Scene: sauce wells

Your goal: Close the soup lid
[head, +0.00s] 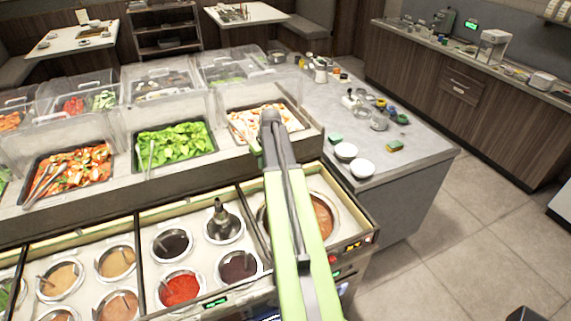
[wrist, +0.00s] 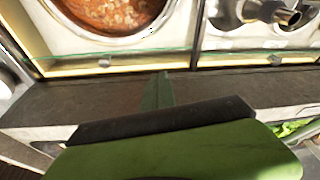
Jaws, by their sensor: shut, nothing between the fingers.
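The soup well (head: 333,200) is a round steel-rimmed pot of reddish-brown soup at the right end of the sauce counter. My arm crosses in front of it and hides its middle. In the wrist view the soup (wrist: 115,12) is at the top left, its surface uncovered. I cannot make out the soup lid for sure in either view. My gripper (wrist: 163,78) is shut and empty. In the wrist view it is over the grey ledge beside the soup well, apart from the rim. In the head view I cannot pick out the fingertips.
Sauce wells (head: 181,289) with ladles and a dark pump bottle (head: 221,215) stand left of the soup. Salad trays (head: 176,146) under clear covers line the counter behind. White bowls (head: 362,168) stand on the right counter.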

